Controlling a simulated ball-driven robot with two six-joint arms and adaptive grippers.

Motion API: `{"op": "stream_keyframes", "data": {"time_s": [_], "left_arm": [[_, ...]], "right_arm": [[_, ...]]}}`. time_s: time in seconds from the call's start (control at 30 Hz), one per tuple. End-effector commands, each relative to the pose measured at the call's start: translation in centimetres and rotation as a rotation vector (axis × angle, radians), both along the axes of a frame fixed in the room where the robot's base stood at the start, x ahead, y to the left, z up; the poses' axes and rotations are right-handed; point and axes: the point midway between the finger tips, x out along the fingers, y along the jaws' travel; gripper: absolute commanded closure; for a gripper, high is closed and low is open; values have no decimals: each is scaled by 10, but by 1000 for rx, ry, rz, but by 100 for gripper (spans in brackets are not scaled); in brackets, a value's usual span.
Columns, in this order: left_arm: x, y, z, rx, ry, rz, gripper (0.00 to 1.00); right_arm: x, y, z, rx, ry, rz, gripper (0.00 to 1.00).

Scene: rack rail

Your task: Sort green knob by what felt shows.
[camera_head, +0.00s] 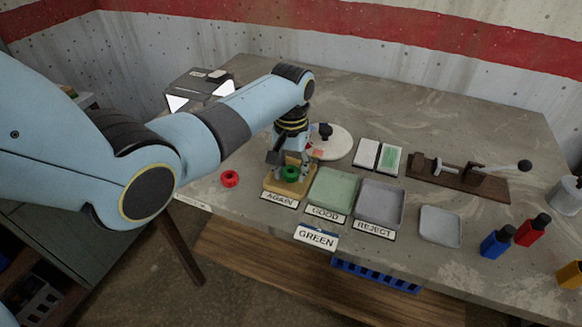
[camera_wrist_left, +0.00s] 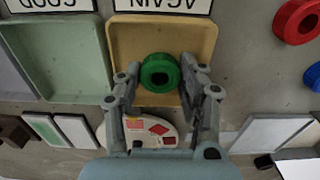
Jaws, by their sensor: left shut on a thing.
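The green knob (camera_head: 290,173) is a ring held by my left gripper (camera_head: 291,167) over the tan AGAIN tray (camera_head: 270,188). In the left wrist view, the green knob (camera_wrist_left: 160,72) sits between the fingers of the left gripper (camera_wrist_left: 160,76), with the tan tray (camera_wrist_left: 135,40) behind it. I cannot tell whether the knob touches the tray floor. The green GOOD tray (camera_head: 335,189) and grey REJECT tray (camera_head: 380,203) are empty, to the right. A white pad (camera_head: 367,152) and a pad with a green patch (camera_head: 389,158) lie behind them. My right gripper is not in view.
A red knob (camera_head: 229,178) lies left of the trays. A round white plate (camera_head: 336,145) is behind the gripper. A lever fixture (camera_head: 458,178), a pale tray (camera_head: 440,226) and blue and red bottles (camera_head: 497,241) stand to the right. A GREEN sign (camera_head: 316,237) is at the front edge.

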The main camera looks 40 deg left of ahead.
Motion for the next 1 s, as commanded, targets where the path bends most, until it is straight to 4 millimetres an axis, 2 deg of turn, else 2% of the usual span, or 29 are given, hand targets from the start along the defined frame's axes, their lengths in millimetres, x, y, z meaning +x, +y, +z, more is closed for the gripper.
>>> {"op": "stream_keyframes", "data": {"time_s": [0.53, 0.57, 0.6, 0.73, 1.0], "left_arm": [[0, 0, -5, 0, 0, 0, 100], [0, 0, -5, 0, 0, 0, 58], [0, 0, -4, 0, 0, 0, 52], [0, 0, -4, 0, 0, 0, 35], [0, 0, -5, 0, 0, 0, 34]], "right_arm": [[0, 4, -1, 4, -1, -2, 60], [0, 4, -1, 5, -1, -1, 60], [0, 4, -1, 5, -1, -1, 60], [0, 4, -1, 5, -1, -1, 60], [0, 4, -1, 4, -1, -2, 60]]}}
